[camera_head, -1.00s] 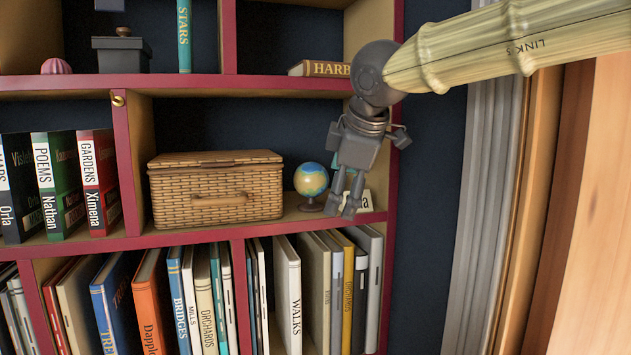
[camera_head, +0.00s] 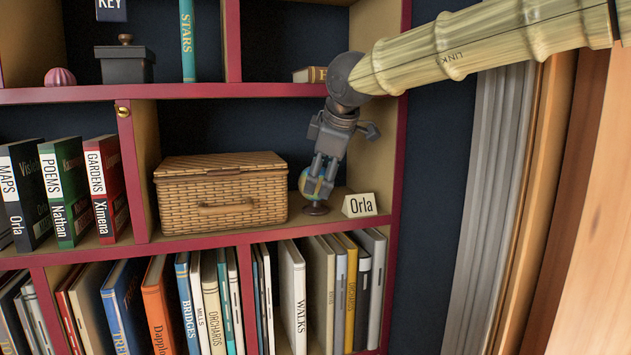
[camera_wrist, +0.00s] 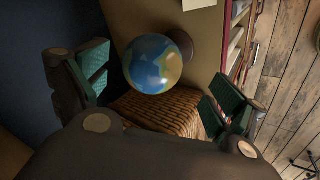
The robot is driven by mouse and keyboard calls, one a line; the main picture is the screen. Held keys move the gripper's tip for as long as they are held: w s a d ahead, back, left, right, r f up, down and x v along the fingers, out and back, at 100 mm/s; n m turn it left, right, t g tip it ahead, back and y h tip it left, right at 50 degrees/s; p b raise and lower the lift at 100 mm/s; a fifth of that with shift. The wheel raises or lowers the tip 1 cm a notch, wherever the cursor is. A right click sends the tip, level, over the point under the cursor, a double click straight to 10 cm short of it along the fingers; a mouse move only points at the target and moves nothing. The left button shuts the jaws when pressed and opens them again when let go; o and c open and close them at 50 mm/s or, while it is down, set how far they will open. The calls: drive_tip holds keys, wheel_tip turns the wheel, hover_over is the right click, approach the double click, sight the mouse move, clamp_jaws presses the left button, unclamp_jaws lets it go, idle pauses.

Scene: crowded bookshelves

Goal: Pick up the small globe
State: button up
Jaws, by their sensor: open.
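The small globe (camera_head: 306,186), blue with yellow land on a dark round base, stands on the middle shelf. My gripper (camera_head: 320,190) is in front of it in the head view and hides much of it. In the wrist view the globe (camera_wrist: 158,64) lies between my two open fingers with their green pads, a little beyond the fingertips (camera_wrist: 158,88). A gap shows on both sides of it. Nothing is held.
A wicker basket (camera_head: 222,196) stands just left of the globe. A white card reading "Orla" (camera_head: 360,205) stands close on its right, beside the shelf's red upright (camera_head: 395,170). The shelf above (camera_head: 270,90) limits the height. Books fill the row below.

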drive_tip(key=shift+w+a+p, duration=0.1)
drive_tip(key=shift+w+p, duration=0.3)
drive_tip(key=shift+w, duration=0.3)
drive_tip(key=p+x, duration=0.1)
drive_tip(key=x, duration=0.3)
drive_tip(key=shift+w+a+f+p, duration=0.1)
drive_tip(key=shift+a+f+p, duration=0.05)
drive_tip(key=shift+a+p, duration=0.15)
drive_tip(key=shift+w+d+f, duration=0.1)
drive_tip(key=shift+d+f, duration=0.05)
drive_tip(key=shift+f, duration=0.15)
drive_tip(key=c, duration=1.2)
